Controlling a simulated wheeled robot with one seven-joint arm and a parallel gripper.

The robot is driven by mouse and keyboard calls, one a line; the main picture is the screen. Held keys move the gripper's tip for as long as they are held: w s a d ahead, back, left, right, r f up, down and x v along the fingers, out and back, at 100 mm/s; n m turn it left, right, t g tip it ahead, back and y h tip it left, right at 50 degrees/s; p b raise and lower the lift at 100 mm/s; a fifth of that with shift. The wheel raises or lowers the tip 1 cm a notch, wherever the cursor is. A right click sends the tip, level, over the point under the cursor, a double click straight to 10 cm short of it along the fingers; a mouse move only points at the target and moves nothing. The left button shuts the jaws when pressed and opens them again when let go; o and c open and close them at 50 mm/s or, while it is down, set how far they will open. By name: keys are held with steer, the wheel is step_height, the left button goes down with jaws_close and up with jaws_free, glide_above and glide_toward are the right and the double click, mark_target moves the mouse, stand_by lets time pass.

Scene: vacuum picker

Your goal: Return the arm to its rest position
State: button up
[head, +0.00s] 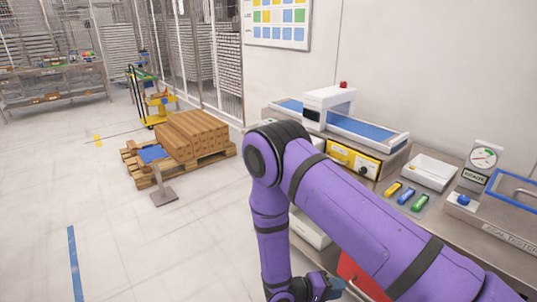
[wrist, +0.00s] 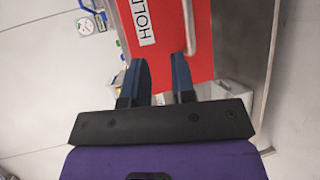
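My purple arm (head: 355,215) reaches across the right of the head view, bent at a dark elbow joint, with its forearm hanging down. My gripper (head: 332,288) is at the bottom edge of the head view, low beside the workbench and partly cut off. In the wrist view, the two dark blue fingers of my gripper (wrist: 160,75) stand apart with nothing visible held between them. A red panel (wrist: 225,45) with a white label reading "HOL…" lies beyond the fingers. I cannot tell whether the fingers touch it.
The workbench (head: 432,212) at right carries a blue-belted conveyor (head: 360,130), a white tray (head: 430,172), coloured pieces and a dial gauge (head: 484,157). A pallet (head: 155,181) of brown cartons and a small post stand (head: 162,195) are at left.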

steer(key=d+r+m+g+y, duration=0.2)
steer(key=d+r+y, duration=0.15)
steer(key=r, duration=1.25)
steer(key=d+r+m+g+y, duration=0.2)
steer(key=r+g+y, duration=0.15)
steer(key=r, duration=1.25)
steer(key=s+d+r+t+y, duration=0.2)
steer(key=s+r+t+y, duration=0.2)
steer(key=s+r, duration=0.4)
steer(key=s+d+r+n+t+y, duration=0.1)
steer(key=s+r+t+y, duration=0.3)
steer(key=s+r, duration=0.5)
step_height(320, 180, up, 2)
steer(key=shift+d+r, duration=0.1)
steer(key=shift+d, duration=0.4)
